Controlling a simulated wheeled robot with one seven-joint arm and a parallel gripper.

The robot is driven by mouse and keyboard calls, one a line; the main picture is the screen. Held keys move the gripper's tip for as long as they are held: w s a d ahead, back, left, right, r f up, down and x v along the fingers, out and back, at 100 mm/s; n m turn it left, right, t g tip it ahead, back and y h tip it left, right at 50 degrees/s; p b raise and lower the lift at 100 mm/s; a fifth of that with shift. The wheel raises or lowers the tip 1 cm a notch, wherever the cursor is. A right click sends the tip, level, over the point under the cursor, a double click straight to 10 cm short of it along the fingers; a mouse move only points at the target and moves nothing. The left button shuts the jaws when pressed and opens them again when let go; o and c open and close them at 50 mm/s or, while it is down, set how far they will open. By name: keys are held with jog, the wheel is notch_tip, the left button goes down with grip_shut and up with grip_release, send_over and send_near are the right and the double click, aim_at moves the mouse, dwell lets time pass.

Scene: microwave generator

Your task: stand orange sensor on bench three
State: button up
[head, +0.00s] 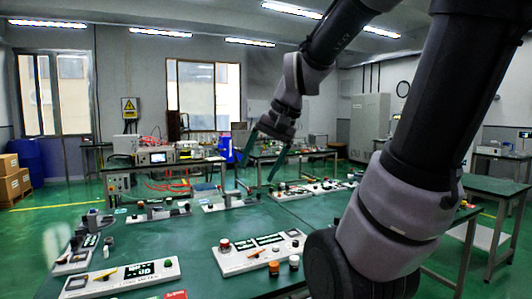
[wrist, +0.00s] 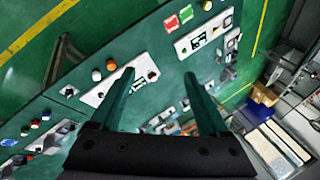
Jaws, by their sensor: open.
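A small orange-topped cylinder (head: 274,268), which looks like the orange sensor, stands upright on the green bench top (head: 200,240) in front of a white instrument panel (head: 260,252). It also shows in the wrist view (wrist: 96,75), left of my fingers. A white-topped cylinder (head: 294,263) stands close beside it. My gripper (head: 257,172) is open and empty, raised above the benches and apart from the sensor. Its two teal fingers spread wide in the wrist view (wrist: 158,75). No label shows which bench is number three.
Another white panel (head: 122,278) with a display lies at the front left. More panels with knobs line the bench's far side. Another bench (head: 480,184) stands at the right. A bench with instruments (head: 165,160) stands behind. Green floor lies open at the left.

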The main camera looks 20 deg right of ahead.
jog(key=s+r+n+t, duration=0.1)
jog(key=s, duration=0.1)
jog(key=s+r+n+t+h, duration=0.1)
jog(key=s+r, duration=0.1)
jog(key=shift+s+r+t, duration=0.1)
jog(key=shift+r+t, duration=0.15)
jog(key=shift+t, duration=0.05)
dwell(1.3)
